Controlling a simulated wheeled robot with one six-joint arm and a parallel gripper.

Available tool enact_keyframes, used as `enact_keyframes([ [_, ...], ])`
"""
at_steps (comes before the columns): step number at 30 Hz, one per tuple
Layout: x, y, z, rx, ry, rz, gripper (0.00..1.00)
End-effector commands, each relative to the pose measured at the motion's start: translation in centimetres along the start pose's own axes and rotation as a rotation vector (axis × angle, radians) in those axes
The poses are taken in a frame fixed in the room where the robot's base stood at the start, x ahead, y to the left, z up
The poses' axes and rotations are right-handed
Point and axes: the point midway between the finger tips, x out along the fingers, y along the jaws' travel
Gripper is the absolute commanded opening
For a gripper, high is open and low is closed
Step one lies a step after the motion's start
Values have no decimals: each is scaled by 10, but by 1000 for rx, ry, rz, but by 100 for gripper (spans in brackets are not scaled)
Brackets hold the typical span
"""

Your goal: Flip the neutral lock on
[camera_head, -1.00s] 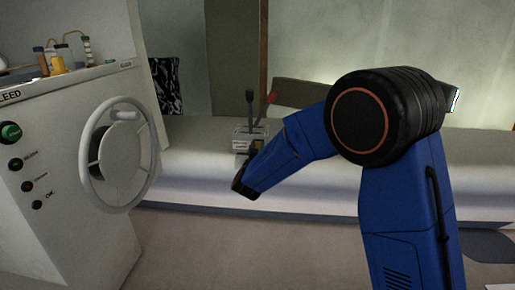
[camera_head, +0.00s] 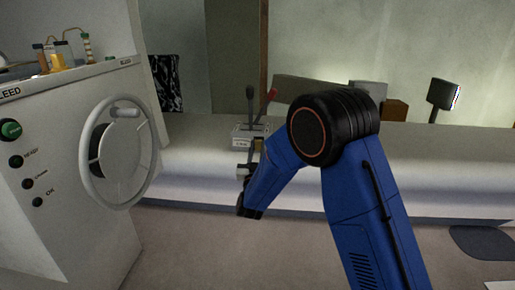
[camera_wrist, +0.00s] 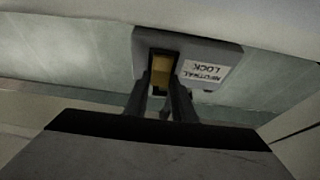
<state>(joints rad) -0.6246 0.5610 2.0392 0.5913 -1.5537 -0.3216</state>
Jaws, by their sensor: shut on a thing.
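The neutral lock (camera_wrist: 192,62) shows in the wrist view as a grey housing with an upside-down "NEUTRAL LOCK" label (camera_wrist: 203,71) and a yellow-brown rocker (camera_wrist: 162,70) in a dark slot. My gripper (camera_wrist: 163,92) has its dark fingers up at the slot, with the tips at the rocker's sides. They appear closed in on the rocker; the exact contact is hard to see. In the head view the lever box (camera_head: 250,133) with a black lever and a red-knobbed lever (camera_head: 268,100) stands on the white ledge, and my gripper is in front of it, mostly hidden by my arm.
A white console (camera_head: 60,160) with a steering wheel (camera_head: 118,155) and several buttons stands at the left. The white ledge (camera_head: 420,155) runs to the right. A dark screen on a stand (camera_head: 445,97) is at the back right. The floor in front is open.

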Motion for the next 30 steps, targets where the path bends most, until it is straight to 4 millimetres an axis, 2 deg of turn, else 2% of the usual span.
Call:
enact_keyframes([
  [10, 0, 0, 1, 0, 6, 1, 1],
  [11, -1, 0, 1, 0, 6, 1, 30],
  [12, 0, 0, 1, 0, 6, 1, 40],
  [13, 0, 0, 1, 0, 6, 0, 42],
  [23, -3, 0, 0, 1, 5, 0, 42],
  [26, -10, -1, 0, 1, 6, -1, 42],
  [30, -32, -1, 1, 0, 4, -2, 42],
])
